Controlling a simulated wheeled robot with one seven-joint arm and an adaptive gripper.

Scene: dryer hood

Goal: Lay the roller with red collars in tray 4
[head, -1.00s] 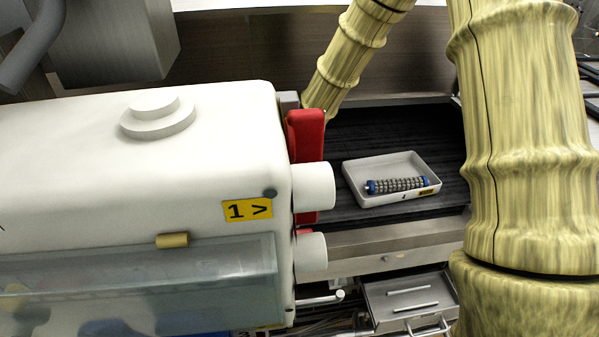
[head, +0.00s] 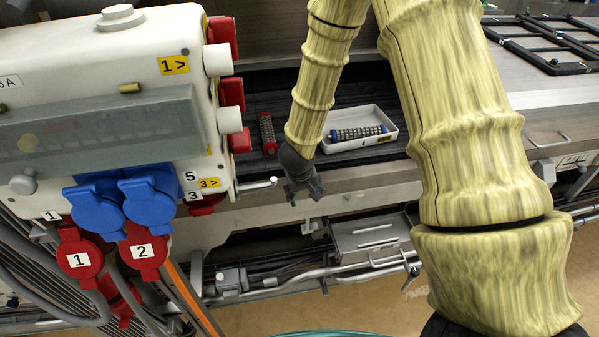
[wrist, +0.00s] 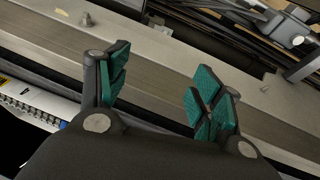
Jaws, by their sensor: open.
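The roller with red collars (head: 268,134) lies on the dark belt in the head view, just left of my arm. A white tray (head: 380,147) stands on the belt right of my arm, with a blue-collared roller (head: 358,132) lying in it. The tray's number is too small to read now. My gripper (head: 304,196) hangs in front of the belt's metal edge, below and between roller and tray. In the wrist view my gripper (wrist: 160,92) is open and empty, its green pads apart. A tray and roller show partly at that view's left edge.
A white cabinet (head: 110,70) with red and blue sockets stands close left of the red-collared roller. A metal rail (head: 370,185) runs along the belt's front. A black rack (head: 545,45) lies at the upper right.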

